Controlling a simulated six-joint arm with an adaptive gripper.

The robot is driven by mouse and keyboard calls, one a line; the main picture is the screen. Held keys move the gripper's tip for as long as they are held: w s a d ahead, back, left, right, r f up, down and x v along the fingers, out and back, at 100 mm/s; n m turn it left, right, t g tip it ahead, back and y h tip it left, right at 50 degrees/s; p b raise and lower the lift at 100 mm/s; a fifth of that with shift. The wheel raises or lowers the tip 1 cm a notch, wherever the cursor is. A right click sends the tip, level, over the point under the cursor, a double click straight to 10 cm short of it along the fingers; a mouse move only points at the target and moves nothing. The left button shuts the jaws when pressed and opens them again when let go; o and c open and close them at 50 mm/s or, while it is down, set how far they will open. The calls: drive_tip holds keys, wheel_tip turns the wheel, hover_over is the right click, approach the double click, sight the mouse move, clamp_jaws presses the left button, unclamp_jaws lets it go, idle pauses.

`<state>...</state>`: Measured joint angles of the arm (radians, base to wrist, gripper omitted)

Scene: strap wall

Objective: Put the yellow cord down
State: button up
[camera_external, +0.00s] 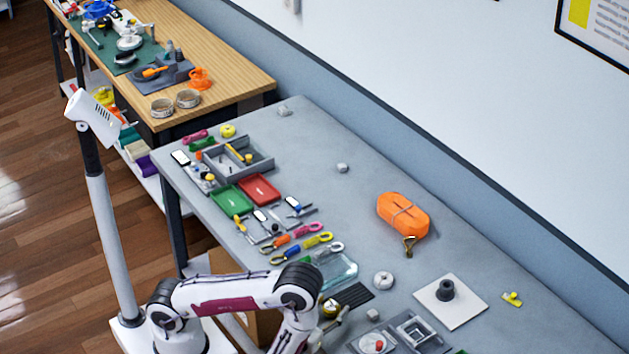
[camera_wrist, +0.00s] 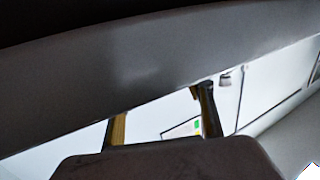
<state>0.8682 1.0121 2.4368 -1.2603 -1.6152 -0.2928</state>
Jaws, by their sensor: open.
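A looped yellow cord (camera_external: 317,241) lies on the grey table in the external view, in a row with pink, orange, blue and pale looped cords. It rests flat and nothing holds it. My gripper (camera_wrist: 162,108) is open; its two fingers show apart in the wrist view, with white wall between them. A wide dark grey band crosses that view and hides part of the fingers; I cannot tell what it is. In the external view my wrist is low at the bottom edge, and the gripper is not clear there. The yellow cord does not show in the wrist view.
An orange strap bundle (camera_external: 403,214) with a metal hook lies right of the cords. A glass tray (camera_external: 337,272), a white plate with a black knob (camera_external: 450,303) and a yellow clip (camera_external: 512,299) are nearby. Red (camera_external: 259,189) and green trays stand behind. The right-back table is mostly clear.

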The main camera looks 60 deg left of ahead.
sight(329, 312)
drive_tip(key=shift+d+v, duration=0.25)
drive_tip(key=shift+v, duration=3.15)
drive_tip(key=shift+f, duration=0.1)
drive_tip(key=shift+o, duration=0.6)
